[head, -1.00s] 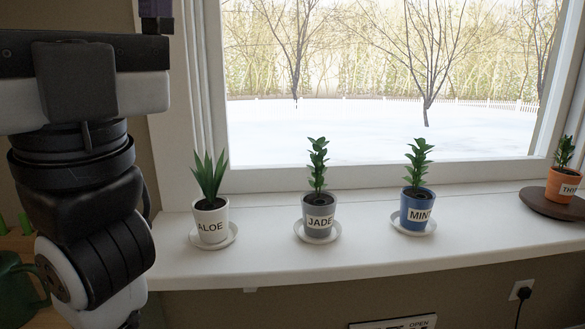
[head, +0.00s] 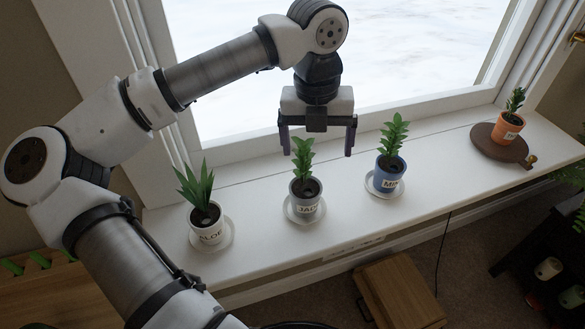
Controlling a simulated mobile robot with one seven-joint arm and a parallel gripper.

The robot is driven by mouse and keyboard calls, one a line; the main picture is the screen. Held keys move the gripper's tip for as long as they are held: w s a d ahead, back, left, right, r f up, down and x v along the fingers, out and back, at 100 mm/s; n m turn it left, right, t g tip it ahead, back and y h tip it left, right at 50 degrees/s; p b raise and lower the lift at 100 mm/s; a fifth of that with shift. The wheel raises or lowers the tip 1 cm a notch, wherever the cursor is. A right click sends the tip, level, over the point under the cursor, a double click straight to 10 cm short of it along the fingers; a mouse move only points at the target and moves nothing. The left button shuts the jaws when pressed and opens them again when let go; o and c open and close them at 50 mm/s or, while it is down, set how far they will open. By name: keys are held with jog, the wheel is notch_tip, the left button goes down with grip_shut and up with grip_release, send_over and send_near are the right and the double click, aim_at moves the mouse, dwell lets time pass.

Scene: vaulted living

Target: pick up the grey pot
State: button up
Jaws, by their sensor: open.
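The grey pot (head: 304,205) stands upright on a white saucer on the windowsill, with a leafy green plant in it and a label that reads JADE. It is between the white pot and the blue pot. My gripper (head: 317,150) is open and points down over the grey pot's plant. Its two fingers appear on either side of the plant top in the head view. The exact height of the fingers above the pot is hard to tell. Nothing is held.
The white ALOE pot (head: 207,232) stands to the left and the blue pot (head: 388,174) to the right, each on a saucer. An orange pot (head: 509,127) sits on a dark round board (head: 489,143) at far right. The window (head: 400,50) rises behind the sill.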

jog(key=a+f, duration=0.2)
jog(key=p, duration=0.1)
send_over(306, 187)
jog(key=shift+y, duration=0.4)
jog(key=f, duration=0.5)
jog(key=shift+s+d+f, duration=0.15)
jog(key=shift+s+f, duration=0.05)
jog(key=shift+f, duration=0.1)
jog(key=shift+w+f+p, duration=0.15)
jog(key=shift+f+p, duration=1.1)
jog(key=shift+f, duration=1.9)
jog(key=c, duration=1.3)
jog(key=shift+r, duration=0.1)
